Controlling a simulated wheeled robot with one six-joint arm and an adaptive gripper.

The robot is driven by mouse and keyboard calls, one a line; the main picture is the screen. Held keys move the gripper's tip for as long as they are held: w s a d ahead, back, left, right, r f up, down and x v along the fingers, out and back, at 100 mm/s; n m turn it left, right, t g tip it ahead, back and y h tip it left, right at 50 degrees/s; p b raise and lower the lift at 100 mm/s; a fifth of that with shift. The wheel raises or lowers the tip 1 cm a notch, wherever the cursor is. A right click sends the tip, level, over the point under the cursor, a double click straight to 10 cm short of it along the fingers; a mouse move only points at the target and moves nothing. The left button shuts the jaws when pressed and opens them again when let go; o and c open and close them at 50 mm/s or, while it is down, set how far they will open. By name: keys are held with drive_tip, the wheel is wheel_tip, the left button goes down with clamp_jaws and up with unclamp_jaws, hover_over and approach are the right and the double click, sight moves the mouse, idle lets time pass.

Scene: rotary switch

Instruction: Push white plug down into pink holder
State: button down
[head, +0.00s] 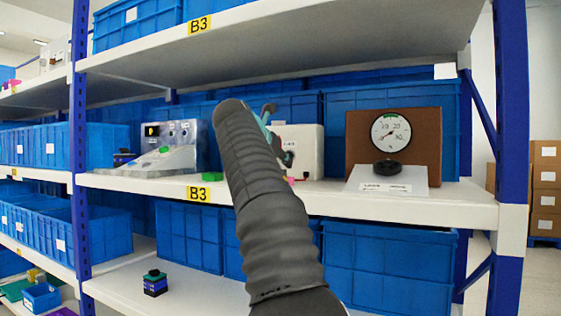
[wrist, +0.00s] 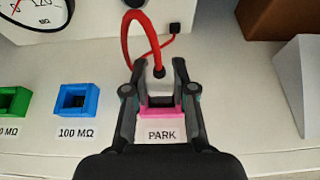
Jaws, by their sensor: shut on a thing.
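The white plug (wrist: 160,88) sits between the fingers of my gripper (wrist: 160,72) in the wrist view, with a red cable (wrist: 128,40) leaving its top. My gripper is shut on the plug. The pink holder (wrist: 161,112) lies directly around or under the plug, behind a label reading PARK; the fingers hide its sides. I cannot tell how deep the plug sits in it. In the head view my gripper (head: 270,118) reaches to the white meter box (head: 305,148); a bit of the pink holder (head: 291,180) shows, and the plug is hidden.
A blue holder (wrist: 77,99) marked 100 MΩ and a green holder (wrist: 12,102) stand to the left in the wrist view. A brown gauge panel (head: 425,130) stands right of the box, and a grey sloped console (head: 165,155) stands left. Another shelf hangs above.

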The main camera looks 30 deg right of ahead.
drive_tip(key=shift+f+b, duration=0.5)
drive_tip(key=shift+f, duration=0.45)
drive_tip(key=c, duration=0.9)
unclamp_jaws()
drive_tip(key=shift+o, duration=0.2)
drive_tip(key=v, duration=1.2)
drive_tip(key=s+a+f+m+y, duration=0.3)
drive_tip(key=s+f+m, duration=0.5)
drive_tip(key=f, duration=0.6)
drive_tip(key=s+a+f+m+g+y+p, duration=0.1)
drive_tip(key=s+a+f+m+y, duration=0.3)
drive_tip(key=s+f+m, duration=0.4)
drive_tip(key=s+a+f+m+g+y+p, duration=0.1)
drive_tip(key=s+a+f+m+y, duration=0.2)
drive_tip(key=s+f+m, duration=0.6)
drive_tip(key=s+a+f, duration=0.2)
drive_tip(key=s+f, duration=0.3)
drive_tip(key=f, duration=0.8)
drive_tip(key=shift+f+y, duration=0.2)
drive_tip(key=shift+y, duration=0.2)
